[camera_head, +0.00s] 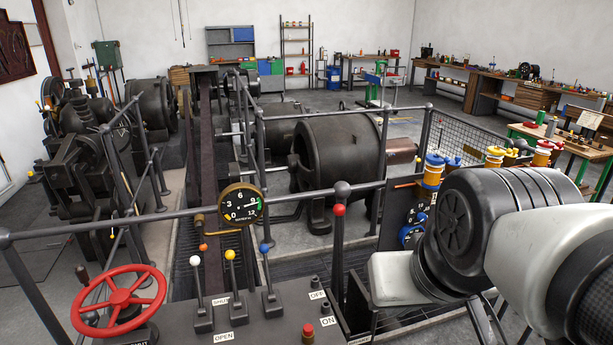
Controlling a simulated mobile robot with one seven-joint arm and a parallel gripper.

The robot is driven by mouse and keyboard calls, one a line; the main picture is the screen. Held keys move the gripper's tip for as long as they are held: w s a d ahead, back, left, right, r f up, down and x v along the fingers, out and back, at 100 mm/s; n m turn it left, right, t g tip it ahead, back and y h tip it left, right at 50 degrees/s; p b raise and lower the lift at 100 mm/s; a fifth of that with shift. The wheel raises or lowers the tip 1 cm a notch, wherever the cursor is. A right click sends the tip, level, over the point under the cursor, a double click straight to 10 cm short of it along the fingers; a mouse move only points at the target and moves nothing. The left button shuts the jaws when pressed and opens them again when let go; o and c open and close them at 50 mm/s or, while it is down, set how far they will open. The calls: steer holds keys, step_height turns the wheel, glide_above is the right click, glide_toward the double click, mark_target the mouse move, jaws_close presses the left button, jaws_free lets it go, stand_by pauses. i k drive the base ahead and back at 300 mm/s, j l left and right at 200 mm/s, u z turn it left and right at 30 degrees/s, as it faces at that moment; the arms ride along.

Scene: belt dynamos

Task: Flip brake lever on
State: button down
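A tall dark lever with a red knob (339,210) stands nearly upright at the right of the control console (265,325), beside the OFF label (317,295) and ON label (328,321). No label naming the brake is readable, so I cannot be sure which lever it is. Three shorter levers stand to its left, with a white knob (195,261), a yellow knob (230,254) and a blue knob (264,248). SHUT and OPEN labels lie near them. My arm reaches in from the right, its pale end part right of the red-knobbed lever. I make out no gripper fingers.
A red handwheel (119,300) is at the console's left and a round gauge (241,205) stands behind the levers. A grey railing (290,193) crosses behind, close to the red knob. Large dark machines (338,155) fill the space beyond. A red-topped button (308,333) sits at the front.

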mark_target(338, 209)
steer(key=i+l+u, duration=0.25)
steer(key=i+l, duration=0.15)
steer(key=i+l+u, duration=0.2)
steer(key=i+l, duration=0.15)
steer(key=l, duration=0.15)
